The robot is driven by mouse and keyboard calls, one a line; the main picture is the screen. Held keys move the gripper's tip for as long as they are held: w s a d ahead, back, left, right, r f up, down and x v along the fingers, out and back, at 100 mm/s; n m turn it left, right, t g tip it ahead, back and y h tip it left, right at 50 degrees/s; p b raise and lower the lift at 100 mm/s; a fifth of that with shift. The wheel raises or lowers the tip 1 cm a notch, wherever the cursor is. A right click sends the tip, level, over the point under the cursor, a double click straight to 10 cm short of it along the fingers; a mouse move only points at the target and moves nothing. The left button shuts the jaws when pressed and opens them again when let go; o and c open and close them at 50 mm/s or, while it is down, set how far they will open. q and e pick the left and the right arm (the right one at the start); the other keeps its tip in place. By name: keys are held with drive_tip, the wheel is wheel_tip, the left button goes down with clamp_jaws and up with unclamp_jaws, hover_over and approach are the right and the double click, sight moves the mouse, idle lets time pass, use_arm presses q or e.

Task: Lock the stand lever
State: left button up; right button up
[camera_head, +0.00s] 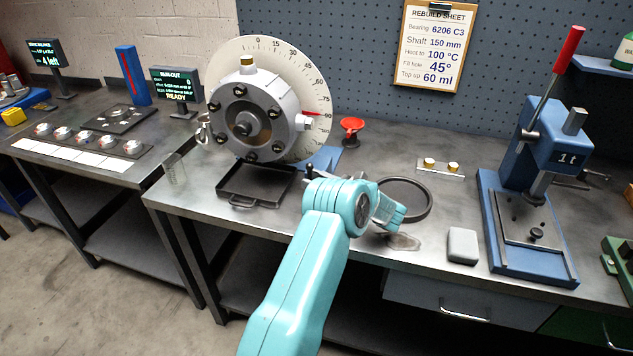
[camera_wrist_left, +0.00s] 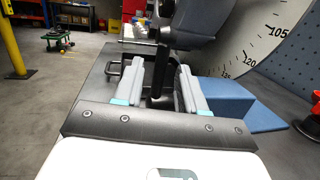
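The stand holds a grey round housing (camera_head: 268,110) in front of a white degree dial (camera_head: 318,95). Its blue base (camera_head: 326,158) shows behind my left arm and in the wrist view (camera_wrist_left: 235,105). My left gripper (camera_wrist_left: 163,82) is open below the housing. A dark upright bar (camera_wrist_left: 158,70), which looks like the stand lever, stands between its two grey fingers, with gaps visible on both sides. In the head view, my wrist largely hides the gripper and the lever. I cannot tell whether the lever is locked. My right gripper is not in view.
A black drip tray (camera_head: 256,183) lies below the housing. The "RUN-OUT" display (camera_head: 176,88) reads READY.

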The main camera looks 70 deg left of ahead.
use_arm(q)
drive_tip(key=b+v, duration=0.1)
drive_tip(key=v, duration=0.7)
drive_tip(key=shift+w+f+b, duration=0.15)
drive_tip(key=shift+b, duration=0.2)
drive_tip(key=shift+w+d+r+p, duration=0.4)
drive_tip(key=shift+d+r+p, duration=0.15)
drive_tip(key=shift+p, duration=0.4)
drive_tip(key=p+v, duration=0.2)
drive_tip(key=p, duration=0.6)
drive_tip(key=shift+f, duration=0.1)
drive_tip(key=shift+w+d+f+p, duration=0.1)
drive_tip(key=shift+f+p, duration=0.05)
drive_tip(key=shift+p, duration=0.25)
drive_tip(key=shift+f+p, duration=0.25)
drive_tip(key=shift+p, duration=0.05)
drive_tip(key=shift+d+f, duration=0.1)
drive_tip(key=shift+d, duration=0.05)
